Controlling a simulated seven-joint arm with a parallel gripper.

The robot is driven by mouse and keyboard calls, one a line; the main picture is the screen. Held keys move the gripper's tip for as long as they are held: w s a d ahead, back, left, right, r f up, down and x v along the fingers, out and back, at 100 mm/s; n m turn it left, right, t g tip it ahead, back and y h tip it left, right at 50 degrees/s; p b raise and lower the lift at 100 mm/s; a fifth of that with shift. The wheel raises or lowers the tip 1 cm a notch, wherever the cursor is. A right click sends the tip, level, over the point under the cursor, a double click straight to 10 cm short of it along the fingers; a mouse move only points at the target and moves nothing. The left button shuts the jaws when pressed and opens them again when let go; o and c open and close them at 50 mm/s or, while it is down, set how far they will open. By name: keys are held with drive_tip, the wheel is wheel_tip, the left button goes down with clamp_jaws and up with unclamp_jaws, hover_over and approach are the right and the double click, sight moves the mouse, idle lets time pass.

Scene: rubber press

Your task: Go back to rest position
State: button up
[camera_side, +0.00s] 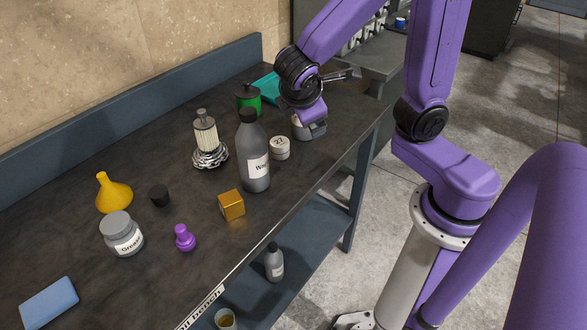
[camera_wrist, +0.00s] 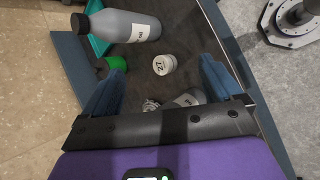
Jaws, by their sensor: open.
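My gripper (camera_side: 312,128) is low over the far right part of the dark workbench (camera_side: 170,262), near its right edge. In the wrist view its two blue fingers (camera_wrist: 162,75) stand wide apart with nothing held between them. A small white tin (camera_wrist: 163,65) with a dark-marked label shows in the gap, beyond the fingertips; it also shows in the side view (camera_side: 280,148). A grey labelled object (camera_wrist: 190,97) is partly hidden behind the gripper's front bar. In the side view my wrist and a grey shape overlap there, so contact is unclear.
A tall grey bottle (camera_side: 256,160) and a green can (camera_side: 248,98) stand close to my gripper. A metal oiler (camera_side: 208,142), orange box (camera_side: 231,205), yellow funnel (camera_side: 114,193), grease jar (camera_side: 120,232) and blue block (camera_side: 48,302) sit nearer the camera.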

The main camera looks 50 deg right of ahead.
drive_tip(key=s+a+f+g+y, duration=0.1)
drive_tip(key=s+y, duration=0.3)
drive_tip(key=s, duration=0.4)
drive_tip(key=s+a+f+g+y, duration=0.1)
drive_tip(key=s+g+y, duration=0.1)
drive_tip(key=s, duration=0.6)
drive_tip(key=shift+g+y, duration=0.3)
drive_tip(key=shift+y, duration=0.6)
